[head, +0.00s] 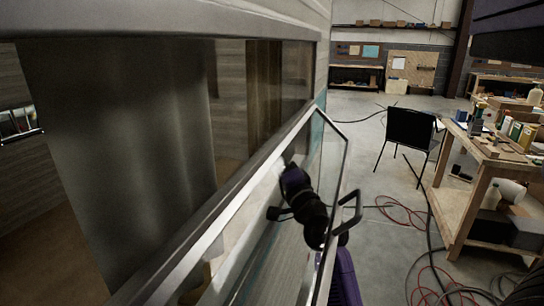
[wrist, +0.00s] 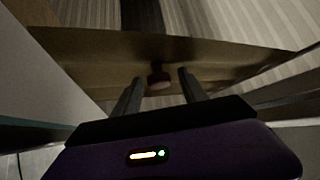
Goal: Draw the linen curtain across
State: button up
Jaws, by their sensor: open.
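A grey hanging cloth (head: 120,150), which looks like the linen curtain, hangs in soft folds behind the window opening on the left of the head view. A narrower brown cloth (head: 264,92) hangs farther along the same window. I cannot tell for sure which one is linen. My gripper (wrist: 160,78) is open, its two dark fingers pointing forward in the wrist view. A small round brown knob (wrist: 159,80) shows between the fingertips, in front of a brown board; contact cannot be told. In the head view my arm is by the tilted pane, and the fingertips are not clear.
A metal window frame (head: 225,205) runs diagonally across the head view. A tilted glass pane (head: 335,160) stands out beside my arm. Open floor is between.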

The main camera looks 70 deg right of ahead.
jog(key=shift+c, duration=0.2)
grip_shut()
jog(key=shift+d, duration=0.1)
dwell(1.2)
